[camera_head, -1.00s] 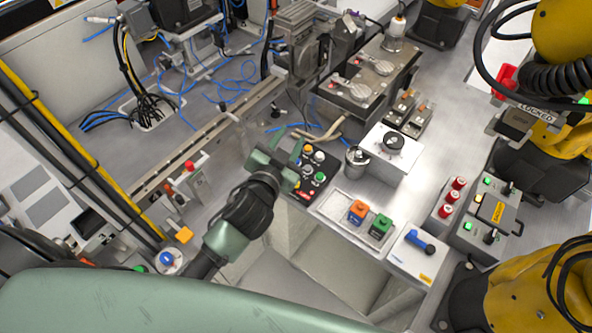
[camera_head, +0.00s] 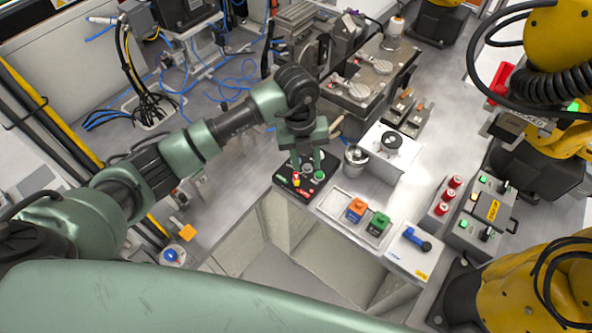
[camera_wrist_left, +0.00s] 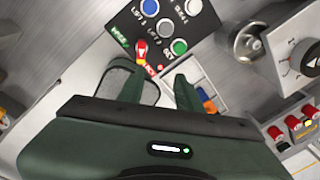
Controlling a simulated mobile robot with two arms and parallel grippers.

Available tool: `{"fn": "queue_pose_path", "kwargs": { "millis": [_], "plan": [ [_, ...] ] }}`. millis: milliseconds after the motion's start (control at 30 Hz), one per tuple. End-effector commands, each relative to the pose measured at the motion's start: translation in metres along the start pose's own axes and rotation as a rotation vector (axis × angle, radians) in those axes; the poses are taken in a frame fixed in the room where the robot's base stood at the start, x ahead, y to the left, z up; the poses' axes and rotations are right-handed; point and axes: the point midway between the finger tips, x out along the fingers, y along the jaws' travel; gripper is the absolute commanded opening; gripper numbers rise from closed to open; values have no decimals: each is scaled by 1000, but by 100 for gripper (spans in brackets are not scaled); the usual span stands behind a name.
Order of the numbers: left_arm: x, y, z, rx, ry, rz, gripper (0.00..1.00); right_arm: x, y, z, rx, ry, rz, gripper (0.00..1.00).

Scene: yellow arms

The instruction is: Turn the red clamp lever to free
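The red clamp lever (camera_wrist_left: 141,48) is a small red handle on the black button panel (camera_wrist_left: 128,20) in the left wrist view. Green lettering lies to its upper left and red lettering below right; the exact angle is hard to read. In the head view it shows as a small red and yellow spot (camera_head: 297,180). My left gripper (camera_head: 307,168) points down over the panel, and its two fingers are apart with nothing between them. In the left wrist view the fingertips (camera_wrist_left: 153,72) lie just short of the lever; contact cannot be told. My right gripper is out of view.
Blue, white, grey and green buttons (camera_wrist_left: 179,47) sit close to the lever. A tray with orange (camera_head: 356,209) and green (camera_head: 378,223) blocks and a blue-handled box (camera_head: 412,255) stand to the right. A metal cylinder (camera_head: 356,157) is beside the panel. Yellow arms (camera_head: 545,290) stand farther right.

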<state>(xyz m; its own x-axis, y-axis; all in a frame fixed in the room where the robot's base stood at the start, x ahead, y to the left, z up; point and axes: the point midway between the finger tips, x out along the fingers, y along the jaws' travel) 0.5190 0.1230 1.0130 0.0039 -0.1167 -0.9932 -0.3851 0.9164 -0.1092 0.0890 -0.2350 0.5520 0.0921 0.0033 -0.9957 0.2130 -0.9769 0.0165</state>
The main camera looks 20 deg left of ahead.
Motion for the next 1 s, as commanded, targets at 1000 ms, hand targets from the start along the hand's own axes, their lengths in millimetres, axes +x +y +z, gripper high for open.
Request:
{"fn": "queue_pose_path", "kwargs": {
  "millis": [1000],
  "plan": [
    [70,32,18,-41,-43,109,35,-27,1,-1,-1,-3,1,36]
  ]
}}
